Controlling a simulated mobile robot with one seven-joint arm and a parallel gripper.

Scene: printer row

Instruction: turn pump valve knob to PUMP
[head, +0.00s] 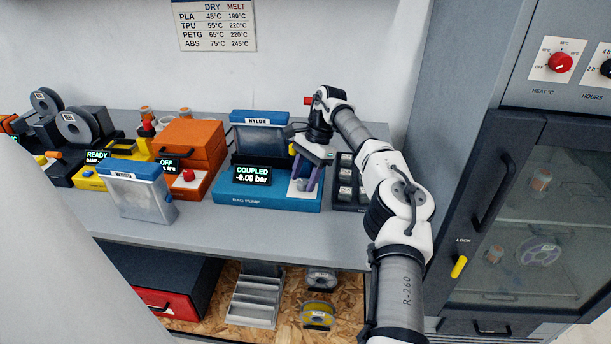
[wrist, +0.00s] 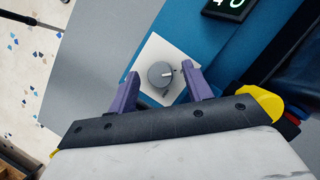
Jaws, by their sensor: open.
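The blue bag pump (head: 267,200) stands on the bench; its display reads COUPLED and -0.00 bar. Its grey round valve knob (wrist: 161,74) sits on a white plate (wrist: 153,55) and has a light pointer mark. The knob is partly behind my fingers in the head view. My gripper (head: 308,174) is over the right end of the pump. In the wrist view its purple fingers (wrist: 161,84) are open, one on each side of the knob. I cannot tell whether they touch it. The plate's lettering is not readable.
A bag labelled NYLON (head: 258,135) stands at the pump's back. A dark rack (head: 349,181) is just right of the pump. An orange box (head: 190,150) and a blue-topped bag (head: 140,192) are to the left. A grey cabinet (head: 460,70) bounds the right side.

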